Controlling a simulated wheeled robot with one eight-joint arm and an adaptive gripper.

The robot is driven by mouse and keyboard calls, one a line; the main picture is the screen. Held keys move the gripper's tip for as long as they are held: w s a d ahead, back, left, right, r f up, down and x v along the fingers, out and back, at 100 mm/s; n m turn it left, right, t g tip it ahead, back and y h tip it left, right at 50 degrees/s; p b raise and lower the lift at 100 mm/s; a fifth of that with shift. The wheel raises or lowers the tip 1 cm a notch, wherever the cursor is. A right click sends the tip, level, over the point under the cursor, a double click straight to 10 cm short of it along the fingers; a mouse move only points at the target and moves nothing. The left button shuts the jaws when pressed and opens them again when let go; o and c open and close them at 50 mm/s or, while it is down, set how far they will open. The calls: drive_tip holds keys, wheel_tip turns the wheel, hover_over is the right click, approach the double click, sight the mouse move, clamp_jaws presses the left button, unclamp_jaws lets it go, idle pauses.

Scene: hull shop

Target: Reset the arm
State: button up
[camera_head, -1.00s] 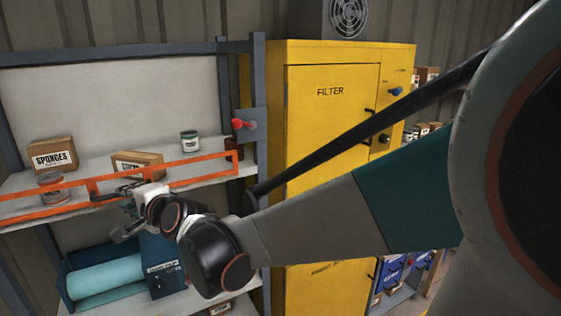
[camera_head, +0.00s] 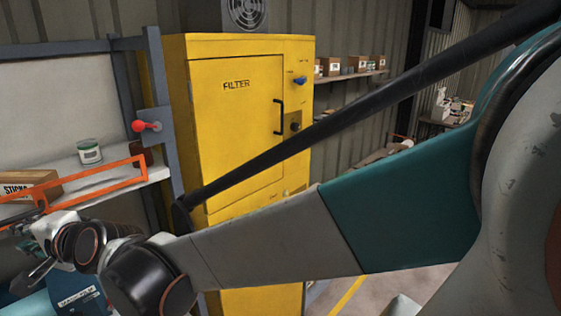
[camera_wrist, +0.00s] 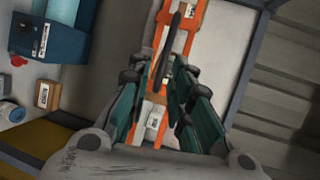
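My arm stretches from the right edge to the lower left in the head view. My gripper (camera_head: 28,268) is at the lower left there, in front of the shelf, small and partly cut off by the frame edge. I cannot tell how far the fingers are from the rail.
A yellow filter cabinet (camera_head: 235,130) stands behind my arm. A red knob (camera_head: 140,126) sits on the shelf post. A blue machine (camera_wrist: 60,30) is near the gripper. Open floor shows at lower right.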

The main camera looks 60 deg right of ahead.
drive_tip(key=s+f+n+g+b, duration=0.3)
drive_tip(key=s+f+n+b, duration=0.2)
drive_tip(key=f+b, duration=0.5)
drive_tip(key=s+f+n+g+h+b, duration=0.1)
drive_tip(key=s+f+n+b, duration=0.5)
drive_tip(key=f, duration=1.2)
drive_tip(key=s+f+n+g+b, duration=0.4)
drive_tip(key=s+f+n+b, duration=0.2)
drive_tip(key=s+f+b, duration=0.4)
wheel_tip(320, 180, down, 5)
drive_tip(key=b, duration=0.3)
drive_tip(key=shift+s+a+g+h+b, duration=0.2)
drive_tip(key=shift+s+g+h+b, duration=0.1)
drive_tip(key=shift+s, duration=0.05)
